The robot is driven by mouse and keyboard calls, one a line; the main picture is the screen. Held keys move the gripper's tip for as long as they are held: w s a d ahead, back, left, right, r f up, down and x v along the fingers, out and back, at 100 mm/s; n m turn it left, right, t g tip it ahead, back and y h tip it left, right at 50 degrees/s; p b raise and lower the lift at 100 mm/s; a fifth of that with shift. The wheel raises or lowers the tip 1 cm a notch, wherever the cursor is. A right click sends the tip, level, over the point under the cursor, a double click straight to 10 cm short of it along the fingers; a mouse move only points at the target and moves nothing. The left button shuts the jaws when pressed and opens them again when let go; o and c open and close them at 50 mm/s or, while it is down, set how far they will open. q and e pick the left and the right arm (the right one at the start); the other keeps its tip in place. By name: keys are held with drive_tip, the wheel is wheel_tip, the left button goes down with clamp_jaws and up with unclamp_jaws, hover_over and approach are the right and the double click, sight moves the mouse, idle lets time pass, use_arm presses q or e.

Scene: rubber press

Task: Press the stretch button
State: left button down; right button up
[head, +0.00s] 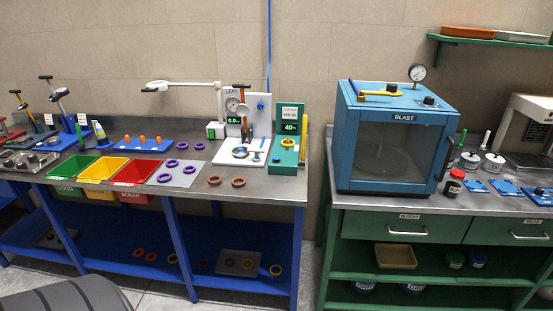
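A green device (291,114) with a lit display reading about 40 stands at the right end of the left bench. A yellow ring (287,143) shows on its lower part, and a yellow bar stands along its right side. Small dark and light details show on its base, too small to tell which is the stretch button. Left of it stands a white panel marked LEAK (257,103), with a gauge, a small display and a blue knob. Neither of my grippers is in view.
Green, yellow and red bins (141,175) sit at the left bench's front edge. Purple rings lie on a grey plate (187,178), and two brown rings (238,182) lie nearby. A blue BLAST cabinet (361,177) stands on the right bench, across a narrow gap.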

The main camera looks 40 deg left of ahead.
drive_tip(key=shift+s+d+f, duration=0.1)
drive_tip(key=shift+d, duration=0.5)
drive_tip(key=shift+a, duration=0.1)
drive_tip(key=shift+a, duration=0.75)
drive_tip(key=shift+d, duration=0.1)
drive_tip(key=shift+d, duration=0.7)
